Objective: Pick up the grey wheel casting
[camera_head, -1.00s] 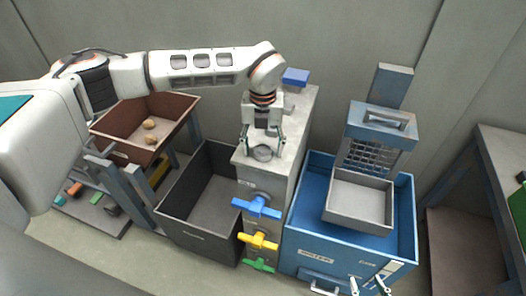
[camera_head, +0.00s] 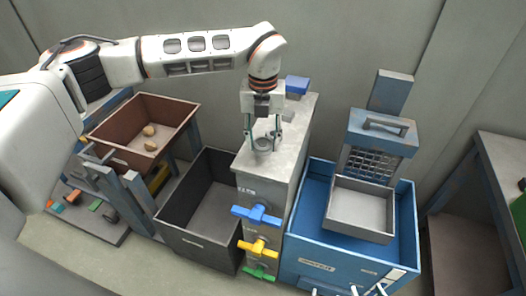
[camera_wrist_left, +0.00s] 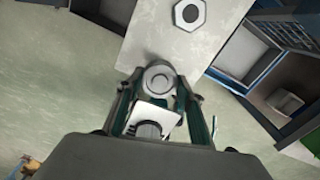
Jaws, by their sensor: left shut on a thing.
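The grey wheel casting (camera_head: 262,145) is a small round ring-like part. My left gripper (camera_head: 263,137) points down and is shut on it, with one finger at each side. The casting is over the front part of the grey pillar top (camera_head: 288,130) and looks slightly raised; the gap is hard to judge. In the left wrist view, the wheel casting (camera_wrist_left: 157,80) sits between the fingertips of the left gripper (camera_wrist_left: 165,98). Only the tips of my right gripper (camera_head: 369,290) show at the bottom edge, apart and with nothing seen between them.
Blue, yellow and green handles (camera_head: 257,214) stick out of the pillar front. Left stand a dark open bin (camera_head: 172,215) and a brown bin (camera_head: 180,108) with round lumps. Right is a blue water tank (camera_head: 300,235) with a grey tray (camera_head: 360,235). A hexagonal part (camera_wrist_left: 188,13) lies on the pillar top.

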